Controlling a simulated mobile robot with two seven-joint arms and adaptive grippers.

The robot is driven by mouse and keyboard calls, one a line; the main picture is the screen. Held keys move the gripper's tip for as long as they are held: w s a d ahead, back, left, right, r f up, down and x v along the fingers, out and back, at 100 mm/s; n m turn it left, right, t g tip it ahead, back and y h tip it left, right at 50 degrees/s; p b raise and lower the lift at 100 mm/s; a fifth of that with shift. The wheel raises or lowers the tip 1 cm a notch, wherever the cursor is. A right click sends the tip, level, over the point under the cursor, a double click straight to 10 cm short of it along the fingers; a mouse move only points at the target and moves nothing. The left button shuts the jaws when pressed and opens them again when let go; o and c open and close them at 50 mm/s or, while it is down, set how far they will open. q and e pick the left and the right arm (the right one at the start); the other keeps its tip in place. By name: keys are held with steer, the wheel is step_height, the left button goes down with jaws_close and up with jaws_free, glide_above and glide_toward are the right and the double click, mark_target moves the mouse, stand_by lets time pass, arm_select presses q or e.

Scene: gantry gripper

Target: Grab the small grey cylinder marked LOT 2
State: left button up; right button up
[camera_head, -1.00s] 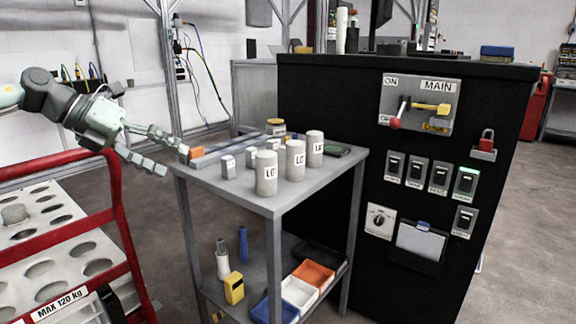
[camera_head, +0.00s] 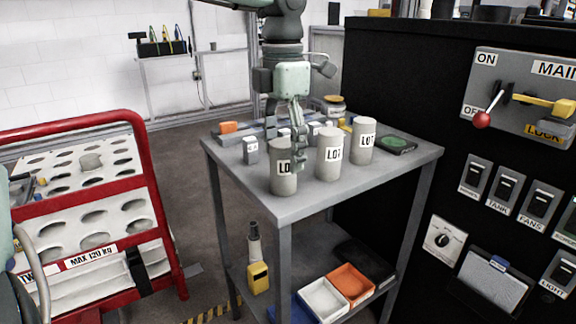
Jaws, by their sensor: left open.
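Three small grey cylinders stand upright on the grey table (camera_head: 310,205): a left one (camera_head: 283,183), a middle one (camera_head: 328,168) and a right one (camera_head: 362,150). Each has a white label starting "LO" or "LOT". The numbers are turned away or too small to read, so I cannot tell which is LOT 2. My left gripper (camera_head: 298,138) is open and points down at the left cylinder, its fingers overlapping that cylinder's top and label edge. I cannot tell whether it touches. My right gripper is not in view.
A black cabinet (camera_head: 410,80) with switches stands close on the right. A red cart (camera_head: 150,175) stands on the left. The lower shelf holds an orange bin (camera_head: 350,283) and other bins.

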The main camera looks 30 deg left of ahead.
mark_target(282, 173)
arm_select(q)
steer(key=f, duration=0.5)
steer(key=shift+a+f, duration=0.15)
steer(key=shift+a, duration=0.05)
steer(key=shift+c, duration=0.3)
steer(key=shift+w, duration=0.1)
steer(key=c, duration=1.4)
jaws_close()
